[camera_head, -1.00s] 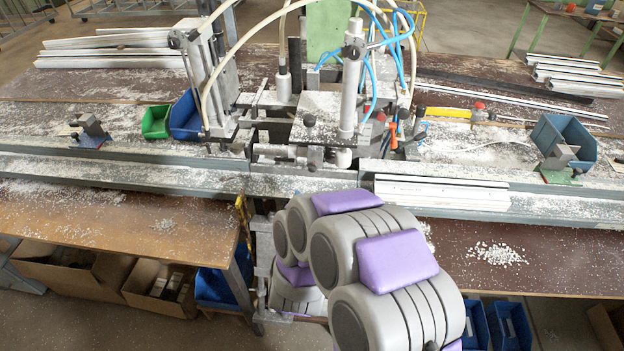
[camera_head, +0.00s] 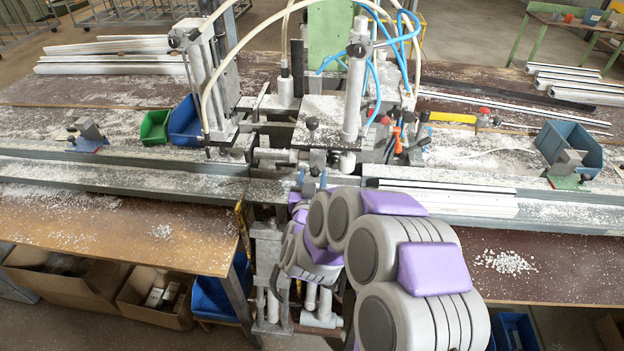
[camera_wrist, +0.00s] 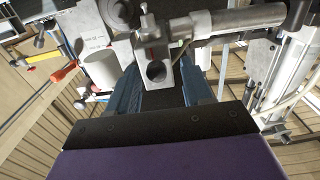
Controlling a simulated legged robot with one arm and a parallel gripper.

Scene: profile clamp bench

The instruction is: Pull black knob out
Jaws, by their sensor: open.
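A white cylinder (camera_head: 347,162) stands close to the clamp parts and also shows in the wrist view (camera_wrist: 100,68). An orange-handled tool (camera_head: 397,138) lies to the right. Rails run along the bench front. Hoses arch above the machine.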

